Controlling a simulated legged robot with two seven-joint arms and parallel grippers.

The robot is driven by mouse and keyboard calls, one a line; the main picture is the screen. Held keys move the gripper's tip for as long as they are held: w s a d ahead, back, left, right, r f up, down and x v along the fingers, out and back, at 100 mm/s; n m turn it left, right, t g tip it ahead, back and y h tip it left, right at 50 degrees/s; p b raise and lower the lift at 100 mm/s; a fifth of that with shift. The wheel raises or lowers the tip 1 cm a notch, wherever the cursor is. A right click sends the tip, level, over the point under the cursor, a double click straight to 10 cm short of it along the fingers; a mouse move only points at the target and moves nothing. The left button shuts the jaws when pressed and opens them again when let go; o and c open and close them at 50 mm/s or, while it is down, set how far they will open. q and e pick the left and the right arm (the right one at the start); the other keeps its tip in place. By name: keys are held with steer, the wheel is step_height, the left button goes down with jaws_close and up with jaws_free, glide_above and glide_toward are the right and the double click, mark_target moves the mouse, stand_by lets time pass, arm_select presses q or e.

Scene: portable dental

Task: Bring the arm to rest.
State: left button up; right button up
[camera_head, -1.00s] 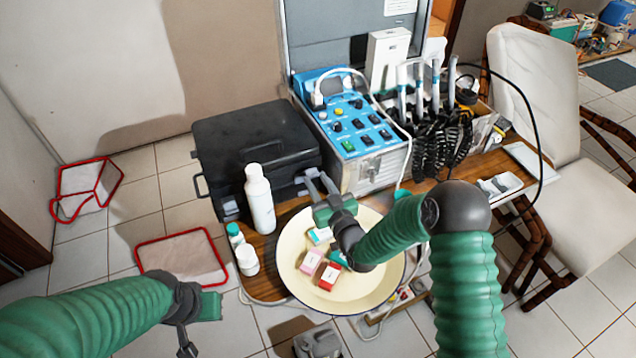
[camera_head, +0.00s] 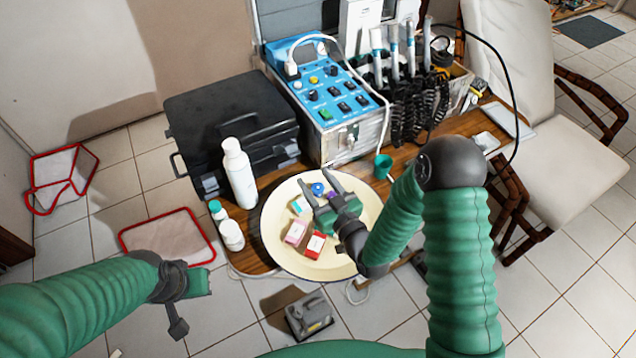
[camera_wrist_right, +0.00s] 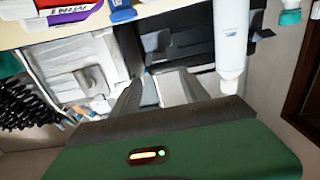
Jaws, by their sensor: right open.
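My right arm reaches in from the lower right in the head view. Its gripper (camera_head: 317,179) is open, above the upper part of a cream round plate (camera_head: 275,250). Small boxes lie on the plate, including a red one (camera_head: 314,245) and a pink one (camera_head: 296,232). A blue round item (camera_head: 318,189) shows between the fingers, apparently unheld. In the right wrist view, the spread gripper fingers (camera_wrist_right: 165,88) have nothing clasped between them. My left gripper (camera_head: 180,300) hangs at the lower left over the floor; its finger opening is unclear.
Behind are a black case (camera_head: 230,115), a blue-topped dental unit (camera_head: 325,95) and a green cup (camera_head: 383,166). A chair (camera_head: 570,150) stands right. Floor is open at lower right.

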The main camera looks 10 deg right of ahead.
steer(key=shift+s+d, duration=0.2)
steer(key=shift+s, duration=0.4)
steer(key=s+d+r+m+g+h+p, duration=0.1)
steer(key=s+d+r+g+h+p, duration=0.1)
steer(key=s+g, duration=0.3)
steer(key=s+d+r+m+g+h+p, duration=0.1)
steer(key=s+d+r+g+p, duration=0.2)
steer(key=s, duration=0.5)
steer(key=s+d+r+m+g+h+p, duration=0.1)
steer(key=s+d+r+g+h+p, duration=0.1)
steer(key=s+g+p, duration=0.3)
steer(key=shift+s+d+r+m+g+h, duration=0.3)
steer(key=shift+s+d+r+g, duration=0.3)
steer(key=shift+s+d+g, duration=0.4)
steer(key=shift+a, duration=0.1)
